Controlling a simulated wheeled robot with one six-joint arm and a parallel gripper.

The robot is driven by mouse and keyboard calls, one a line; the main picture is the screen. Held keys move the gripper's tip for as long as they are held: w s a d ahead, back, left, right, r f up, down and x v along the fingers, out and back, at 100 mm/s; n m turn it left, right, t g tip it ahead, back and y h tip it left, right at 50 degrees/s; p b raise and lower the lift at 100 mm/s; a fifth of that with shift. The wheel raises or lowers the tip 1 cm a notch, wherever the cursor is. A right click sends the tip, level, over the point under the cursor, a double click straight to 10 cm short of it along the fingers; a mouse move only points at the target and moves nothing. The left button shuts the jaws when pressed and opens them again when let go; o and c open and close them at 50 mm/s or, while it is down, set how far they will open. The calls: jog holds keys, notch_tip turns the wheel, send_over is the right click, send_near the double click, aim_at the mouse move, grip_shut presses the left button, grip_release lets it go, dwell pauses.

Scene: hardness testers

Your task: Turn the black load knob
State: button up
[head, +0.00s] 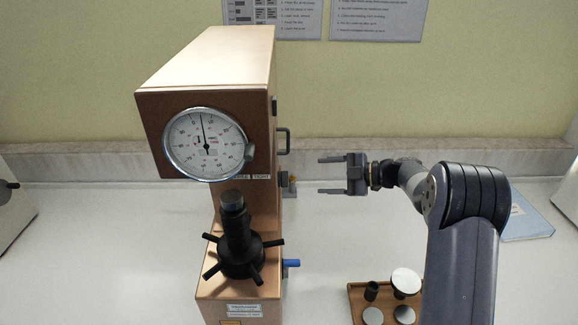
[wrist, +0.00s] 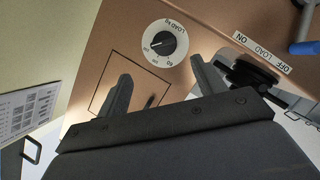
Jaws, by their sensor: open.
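The black load knob (wrist: 162,43) sits on a round white dial with printed load marks, on the tan side panel of the hardness tester (wrist: 110,35). In the wrist view it lies beyond my fingertips, between their lines and a little above them. My gripper (wrist: 160,70) is open and empty, apart from the knob. In the head view my gripper (head: 322,175) points left at the right side of the tester (head: 208,60), with a gap between. The knob's face cannot be made out in the head view, as that side is seen nearly edge-on.
A blue lever (head: 291,263) sticks out low on the tester's right side, by an ON LOAD OFF label (wrist: 262,54). A black handle (head: 284,140) juts out higher up. A wooden tray (head: 357,300) with discs stands in front, and a blue booklet (head: 528,220) lies right.

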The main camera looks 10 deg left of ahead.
aim_at(283, 179)
jog(key=p+x, duration=0.2)
jog(key=x, duration=0.9)
jog(key=shift+s+f, duration=0.25)
jog(key=shift+f, duration=0.05)
jog(key=shift+c, duration=0.2)
jog(key=c, duration=0.9)
jog(key=shift+c, duration=0.2)
